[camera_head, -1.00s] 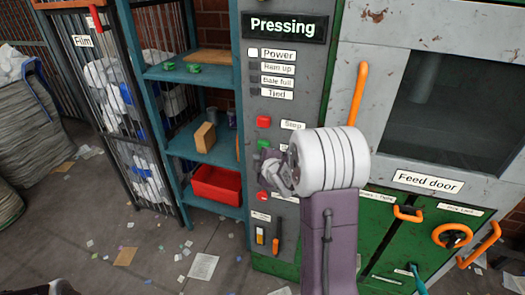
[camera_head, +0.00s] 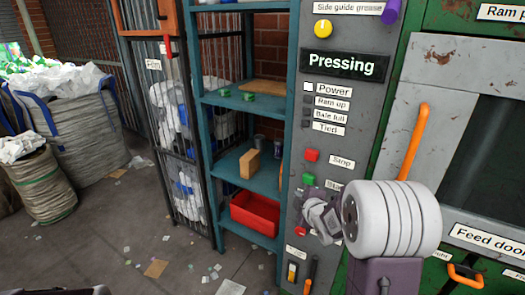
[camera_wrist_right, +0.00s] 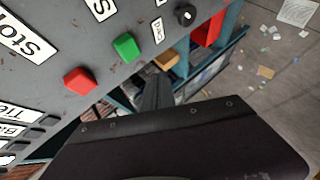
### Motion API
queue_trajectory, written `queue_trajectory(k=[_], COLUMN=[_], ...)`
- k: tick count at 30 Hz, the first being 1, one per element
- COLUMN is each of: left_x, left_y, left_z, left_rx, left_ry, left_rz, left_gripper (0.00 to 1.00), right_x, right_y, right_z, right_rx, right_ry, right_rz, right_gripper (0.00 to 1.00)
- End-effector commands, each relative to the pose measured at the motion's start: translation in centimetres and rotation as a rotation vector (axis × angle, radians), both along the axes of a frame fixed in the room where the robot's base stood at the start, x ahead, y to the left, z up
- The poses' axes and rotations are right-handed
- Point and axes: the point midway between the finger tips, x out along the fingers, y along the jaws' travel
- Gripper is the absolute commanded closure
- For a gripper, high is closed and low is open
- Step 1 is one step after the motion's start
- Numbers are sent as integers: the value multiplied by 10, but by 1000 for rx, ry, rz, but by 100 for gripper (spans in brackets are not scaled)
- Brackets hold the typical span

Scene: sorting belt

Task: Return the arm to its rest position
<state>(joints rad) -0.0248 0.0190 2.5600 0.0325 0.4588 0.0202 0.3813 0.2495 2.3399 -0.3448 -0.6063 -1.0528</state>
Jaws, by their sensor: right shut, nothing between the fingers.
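My right arm comes up from the bottom right of the head view. Its grey gripper (camera_head: 322,222) is in front of the lower part of the grey control panel (camera_head: 345,130), with a white ribbed wrist behind it. In the right wrist view the narrow dark fingers (camera_wrist_right: 157,92) are together and hold nothing. The red stop button (camera_head: 312,155) and green button (camera_head: 308,179) show just above the gripper. In the wrist view the red button (camera_wrist_right: 78,81) and green button (camera_wrist_right: 124,47) are left of the fingers. A lower part of the panel is hidden by the gripper.
A blue shelf (camera_head: 265,182) with a red bin (camera_head: 255,215) stands left of the panel. An orange handle (camera_head: 413,142) sticks out on the press at right. Stuffed sacks (camera_head: 75,135) stand at far left. Open floor with litter lies in front.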

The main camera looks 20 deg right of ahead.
Motion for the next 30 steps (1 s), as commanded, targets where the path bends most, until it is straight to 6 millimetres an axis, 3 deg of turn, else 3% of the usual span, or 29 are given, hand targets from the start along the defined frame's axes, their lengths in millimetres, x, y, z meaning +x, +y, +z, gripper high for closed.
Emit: queue_trajectory(k=[2, 4, 7, 8, 9, 12, 15, 18, 21, 30], left_x=[0, 0, 0, 0, 0, 0, 0, 0, 0, 0], left_y=[0, 0, 0, 0, 0, 0, 0, 0, 0, 0], left_z=[0, 0, 0, 0, 0, 0, 0, 0, 0, 0], left_rx=[0, 0, 0, 0, 0, 0, 0, 0, 0, 0], left_ry=[0, 0, 0, 0, 0, 0, 0, 0, 0, 0], left_rz=[0, 0, 0, 0, 0, 0, 0, 0, 0, 0], left_gripper=[100, 100, 100, 100, 100, 100, 100, 100, 100, 100], right_x=[1, 5, 9, 3, -14, -72, -137, -194, -230, -236], right_y=[2, 17, 68, 90, 111, 135, 142, 142, 144, 144], right_z=[0, 4, 20, 17, 0, -50, -89, -113, -121, -122], right_rx=[0, -3, -5, 13, 100, 357, 575, 725, 809, 846], right_ry=[0, -8, -34, -7, 82, 337, 564, 729, 816, 818], right_rz=[5, 37, 135, 158, 135, -51, -324, -619, -839, -926], right_gripper=[100, 100, 100, 100, 100, 100, 100, 100, 100, 100])
